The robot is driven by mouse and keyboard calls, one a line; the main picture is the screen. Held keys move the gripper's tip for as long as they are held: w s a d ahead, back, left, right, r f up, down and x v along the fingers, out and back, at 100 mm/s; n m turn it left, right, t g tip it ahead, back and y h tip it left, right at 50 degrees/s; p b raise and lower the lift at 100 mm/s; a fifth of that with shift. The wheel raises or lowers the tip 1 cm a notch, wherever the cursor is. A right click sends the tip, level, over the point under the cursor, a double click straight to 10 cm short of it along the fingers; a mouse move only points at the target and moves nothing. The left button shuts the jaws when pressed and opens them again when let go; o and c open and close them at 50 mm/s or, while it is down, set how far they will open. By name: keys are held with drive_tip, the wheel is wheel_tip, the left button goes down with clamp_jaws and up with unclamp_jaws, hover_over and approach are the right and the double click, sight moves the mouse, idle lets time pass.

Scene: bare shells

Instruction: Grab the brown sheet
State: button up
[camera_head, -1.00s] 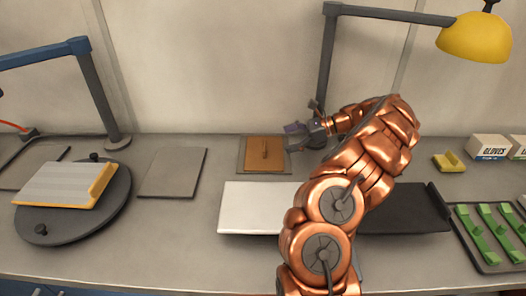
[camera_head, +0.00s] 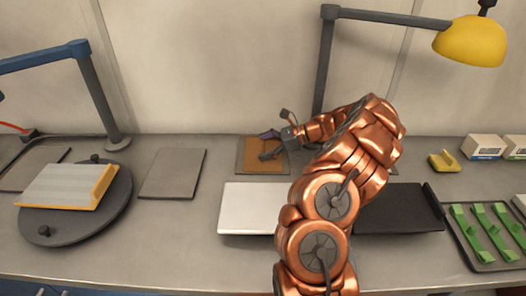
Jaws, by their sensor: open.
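The brown sheet (camera_head: 253,159) lies flat on a grey mat (camera_head: 241,171) at the back middle of the bench. My gripper (camera_head: 264,147) is over the sheet's right part, its two fingers spread apart and pointing left. The jaws are open and nothing shows between them.
A white panel (camera_head: 247,208) and a black tray (camera_head: 402,209) lie in front. A grey plate (camera_head: 172,173) is to the left, beside a dark turntable (camera_head: 78,228). A rack with green pieces (camera_head: 486,233) stands right. A lamp post (camera_head: 324,60) rises behind.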

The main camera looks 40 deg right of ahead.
drive_tip(key=shift+c, duration=0.3)
drive_tip(key=c, duration=0.9)
drive_tip(key=shift+c, duration=0.3)
drive_tip(key=shift+s+r, duration=0.1)
